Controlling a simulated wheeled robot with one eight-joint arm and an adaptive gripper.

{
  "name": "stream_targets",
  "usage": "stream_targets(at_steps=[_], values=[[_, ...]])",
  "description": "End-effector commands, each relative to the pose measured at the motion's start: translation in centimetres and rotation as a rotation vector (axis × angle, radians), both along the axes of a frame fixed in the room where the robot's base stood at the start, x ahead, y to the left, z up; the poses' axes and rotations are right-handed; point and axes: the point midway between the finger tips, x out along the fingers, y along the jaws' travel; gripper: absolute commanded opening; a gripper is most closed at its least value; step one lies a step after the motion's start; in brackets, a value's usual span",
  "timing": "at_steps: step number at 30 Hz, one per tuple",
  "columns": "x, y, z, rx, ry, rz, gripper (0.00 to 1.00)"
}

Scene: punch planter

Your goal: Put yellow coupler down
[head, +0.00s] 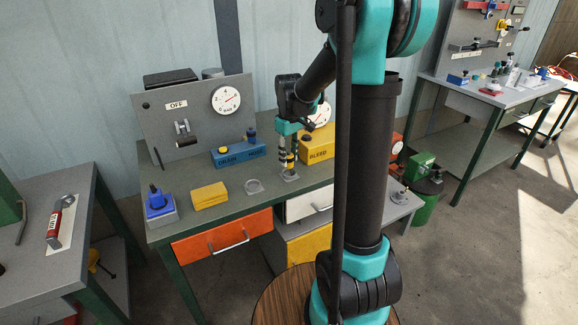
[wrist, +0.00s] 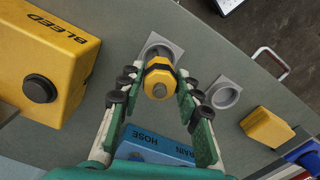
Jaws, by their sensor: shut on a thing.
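The yellow coupler (head: 290,161) has black bands and hangs upright between the fingers of my gripper (head: 289,152) over the workbench. In the wrist view the coupler (wrist: 159,80) sits between both fingertips of my gripper (wrist: 159,88), which is shut on it. A grey square plate with a round seat (head: 291,178) is at the coupler's lower end; it also shows partly behind the coupler in the wrist view (wrist: 175,50). I cannot tell whether the coupler touches the seat. A second grey plate with an empty ring (head: 254,187) lies to the left in the head view.
A yellow block (head: 209,196) and a blue fixture (head: 160,204) are to the left. The gauge panel (head: 160,120) rises behind. Bare bench top lies between them.

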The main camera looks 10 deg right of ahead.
Motion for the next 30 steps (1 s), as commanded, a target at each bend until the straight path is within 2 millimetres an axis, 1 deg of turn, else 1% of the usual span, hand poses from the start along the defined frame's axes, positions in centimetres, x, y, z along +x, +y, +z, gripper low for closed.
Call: stream_targets(at_steps=[2,6,10,23,24,28,30], values=[[0.0,0.0,-0.5,0.000,0.000,0.000,0.00],[0.0,0.0,-2.3,0.000,0.000,0.000,0.00],[0.0,0.0,-3.7,0.000,0.000,0.000,0.00],[0.0,0.0,-4.3,0.000,0.000,0.000,0.00],[0.0,0.0,-4.3,0.000,0.000,0.000,0.38],[0.0,0.0,-4.2,0.000,0.000,0.000,0.54],[0.0,0.0,-4.2,0.000,0.000,0.000,0.54]])
